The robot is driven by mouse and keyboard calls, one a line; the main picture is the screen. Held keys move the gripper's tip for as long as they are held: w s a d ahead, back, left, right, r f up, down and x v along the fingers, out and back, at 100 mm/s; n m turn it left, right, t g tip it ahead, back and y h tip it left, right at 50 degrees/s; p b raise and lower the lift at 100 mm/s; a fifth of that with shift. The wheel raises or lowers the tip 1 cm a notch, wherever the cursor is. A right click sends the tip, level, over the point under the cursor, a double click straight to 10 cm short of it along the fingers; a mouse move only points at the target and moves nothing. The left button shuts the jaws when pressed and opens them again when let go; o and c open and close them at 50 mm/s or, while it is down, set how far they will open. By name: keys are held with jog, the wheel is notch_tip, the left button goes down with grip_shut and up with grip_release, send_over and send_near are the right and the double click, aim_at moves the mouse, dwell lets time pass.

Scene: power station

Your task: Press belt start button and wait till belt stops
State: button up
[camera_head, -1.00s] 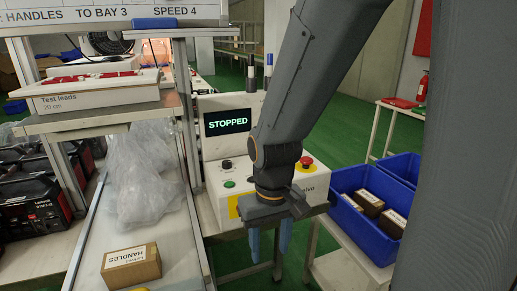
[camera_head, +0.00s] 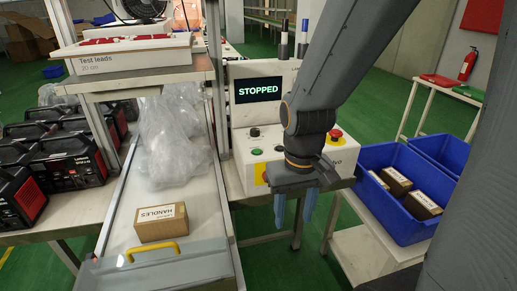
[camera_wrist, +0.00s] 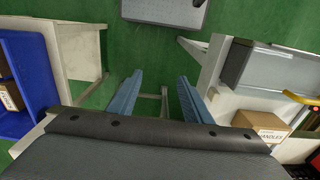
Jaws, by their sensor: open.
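The control box (camera_head: 241,157) stands beside the belt. Its screen (camera_head: 258,90) reads "STOPPED". A green button (camera_head: 257,151) sits on its sloped panel, with a black knob (camera_head: 254,132) above it and a red stop button (camera_head: 335,134) at the right. My gripper (camera_head: 293,212) hangs in front of the box's right part, fingers pointing down, right of the green button and apart from it. In the wrist view my gripper (camera_wrist: 156,95) is open, with two blue fingers and only floor and a stand leg between them. The belt (camera_head: 122,215) carries a "HANDLES" carton (camera_head: 161,223).
Crumpled clear plastic (camera_head: 170,140) lies farther up the belt. A yellow handle (camera_head: 152,248) is on a clear cover at the belt's near end. Blue bins (camera_head: 378,157) with cartons stand at the right. Black machines (camera_head: 65,160) line the left.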

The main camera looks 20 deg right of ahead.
dwell(0.3)
grip_shut()
dwell(1.6)
